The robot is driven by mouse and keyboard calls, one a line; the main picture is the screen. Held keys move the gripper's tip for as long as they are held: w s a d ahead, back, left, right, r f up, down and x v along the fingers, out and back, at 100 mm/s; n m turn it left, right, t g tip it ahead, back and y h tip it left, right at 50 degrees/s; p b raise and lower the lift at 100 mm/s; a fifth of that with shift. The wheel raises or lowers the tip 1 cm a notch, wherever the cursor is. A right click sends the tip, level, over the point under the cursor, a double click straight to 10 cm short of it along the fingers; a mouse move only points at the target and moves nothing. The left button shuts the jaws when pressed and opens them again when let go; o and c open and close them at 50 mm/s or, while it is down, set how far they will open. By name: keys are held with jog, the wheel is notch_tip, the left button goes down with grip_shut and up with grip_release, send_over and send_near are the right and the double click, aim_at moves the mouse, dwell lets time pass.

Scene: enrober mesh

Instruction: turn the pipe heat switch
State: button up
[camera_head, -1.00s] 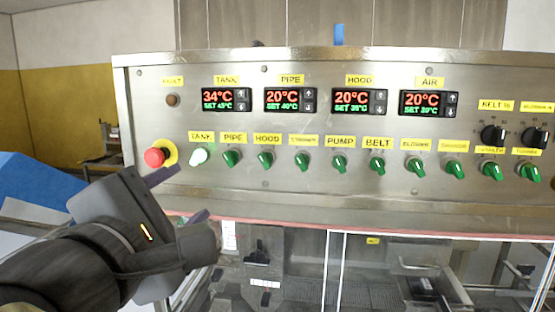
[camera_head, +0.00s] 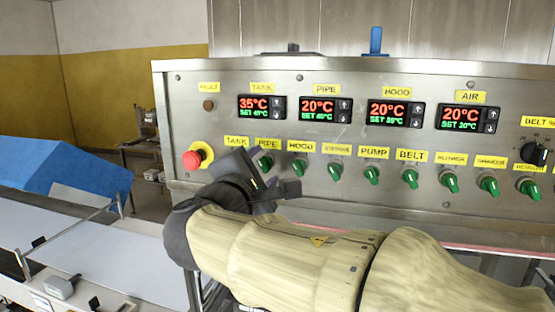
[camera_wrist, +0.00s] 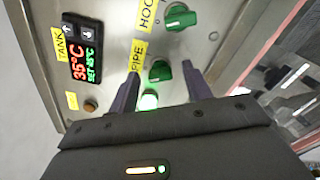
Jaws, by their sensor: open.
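The pipe heat switch (camera_head: 264,163) is a green knob under the yellow PIPE label (camera_head: 268,143) on the steel control panel, partly hidden by my gripper. In the wrist view the dark green pipe knob (camera_wrist: 160,71) is unlit and shows just beyond and between my fingertips. My gripper (camera_head: 266,175) is at the panel front, open and empty, its fingers on either side of the knob's line. I cannot tell whether they touch it. The lit green tank switch (camera_wrist: 149,100) sits between the fingers, nearer the palm; my gripper hides it in the head view. The pipe display (camera_head: 318,110) reads 20°C.
A red emergency stop (camera_head: 193,159) sits left of my gripper. The hood switch (camera_head: 299,167) is close on the right, with several more green knobs beyond. The tank display (camera_head: 261,108) reads 35°C. A blue cover (camera_head: 70,170) and conveyor are at left.

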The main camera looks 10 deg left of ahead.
jog(key=shift+w, duration=0.4)
jog(key=c, duration=1)
